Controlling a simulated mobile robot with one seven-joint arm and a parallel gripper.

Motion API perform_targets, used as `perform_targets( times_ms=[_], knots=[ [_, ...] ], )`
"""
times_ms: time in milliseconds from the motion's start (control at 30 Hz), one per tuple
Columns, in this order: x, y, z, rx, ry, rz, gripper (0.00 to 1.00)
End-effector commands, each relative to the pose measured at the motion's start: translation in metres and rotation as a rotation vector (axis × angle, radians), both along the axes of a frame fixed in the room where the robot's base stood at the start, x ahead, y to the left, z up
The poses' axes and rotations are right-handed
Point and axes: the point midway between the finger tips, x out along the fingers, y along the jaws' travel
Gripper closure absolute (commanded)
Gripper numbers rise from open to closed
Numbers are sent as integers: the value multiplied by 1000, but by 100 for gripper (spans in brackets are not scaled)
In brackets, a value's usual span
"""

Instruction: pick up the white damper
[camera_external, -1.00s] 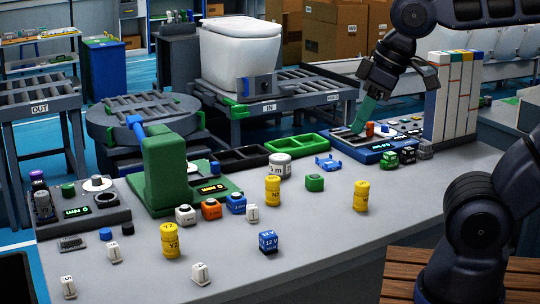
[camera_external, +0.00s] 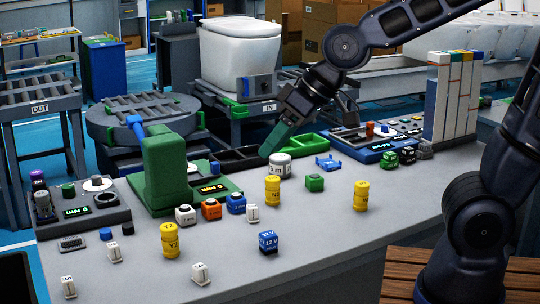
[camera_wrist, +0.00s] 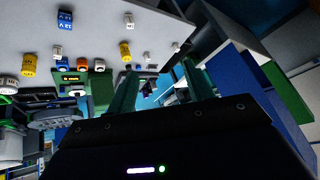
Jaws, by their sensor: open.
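Several small upright white pieces stand on the grey bench, at the middle (camera_external: 253,213), front (camera_external: 200,273), left (camera_external: 115,253) and front left (camera_external: 68,287). A white block (camera_external: 185,214) and a white cylinder (camera_external: 280,165) are also there. I cannot tell by label which is the damper. My gripper (camera_external: 269,152) has green fingers and is above the bench's back edge, just behind the white cylinder. In the wrist view my gripper (camera_wrist: 158,85) has its fingers apart with nothing between them. Small white pieces (camera_wrist: 57,50) (camera_wrist: 129,20) show beyond it.
Yellow cylinders (camera_external: 273,190) (camera_external: 361,196) (camera_external: 171,240), a blue block (camera_external: 268,241) and an orange block (camera_external: 211,209) stand on the bench. A tall green fixture (camera_external: 165,170) rises left of centre. Green trays (camera_external: 308,143) lie at the back. The right front of the bench is mostly clear.

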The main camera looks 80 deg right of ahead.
Motion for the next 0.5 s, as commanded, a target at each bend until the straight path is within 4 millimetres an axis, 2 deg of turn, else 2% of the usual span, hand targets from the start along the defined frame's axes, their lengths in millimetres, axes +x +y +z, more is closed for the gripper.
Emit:
perform_targets(
  times_ms=[33,200,500],
  knots=[
    [13,5,-9,14,-9,-11,48],
    [54,18,-32,60,-66,-67,48],
    [114,34,-81,106,-162,-189,48]
  ],
)
